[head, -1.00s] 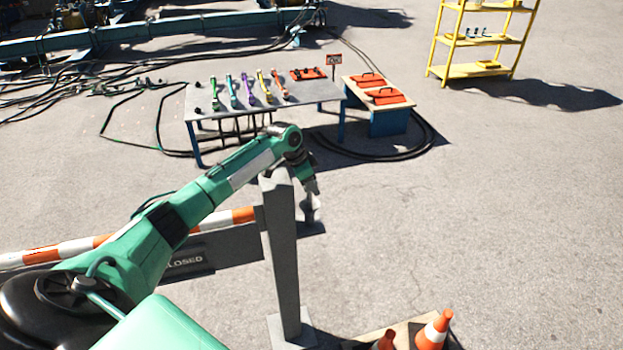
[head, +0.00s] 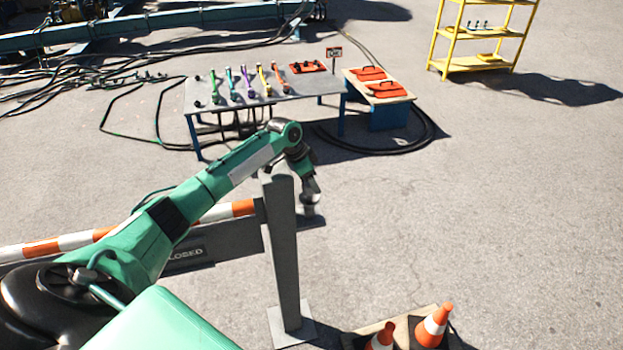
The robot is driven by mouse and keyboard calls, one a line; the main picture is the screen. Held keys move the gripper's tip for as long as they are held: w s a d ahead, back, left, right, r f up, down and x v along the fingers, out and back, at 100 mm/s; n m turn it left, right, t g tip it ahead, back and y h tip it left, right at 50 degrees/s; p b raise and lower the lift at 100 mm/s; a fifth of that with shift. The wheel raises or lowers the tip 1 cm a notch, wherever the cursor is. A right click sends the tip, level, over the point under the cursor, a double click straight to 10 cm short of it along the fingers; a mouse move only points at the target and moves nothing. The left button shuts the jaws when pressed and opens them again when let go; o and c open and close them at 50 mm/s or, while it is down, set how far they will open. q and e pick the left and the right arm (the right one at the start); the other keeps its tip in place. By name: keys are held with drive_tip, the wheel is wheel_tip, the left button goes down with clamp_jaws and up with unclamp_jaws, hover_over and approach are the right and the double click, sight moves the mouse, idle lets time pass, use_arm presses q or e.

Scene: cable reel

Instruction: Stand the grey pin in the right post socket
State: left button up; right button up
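A grey square post (head: 285,255) stands upright on a flat base plate, and a small grey bracket (head: 311,221) sticks out on its right side. This is the right-hand post of the barrier in the head view. My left arm reaches in from the left over the barrier, and my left gripper (head: 309,205) points down just right of the post top, above the bracket. Its fingers are too small and dark to tell whether they are open or hold anything. I cannot make out the grey pin or a socket opening. My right gripper is not in view.
The orange-and-white bar (head: 235,209) and a dark CLOSED board (head: 225,246) run left from the post. Traffic cones (head: 433,325) stand on a pallet at lower right. A grey table (head: 235,105) with coloured tools is behind.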

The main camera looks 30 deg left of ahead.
use_arm(q)
drive_tip(key=b+v, duration=0.3)
drive_tip(key=v, duration=1)
drive_tip(key=shift+r, duration=0.35)
drive_tip(key=shift+s, duration=0.1)
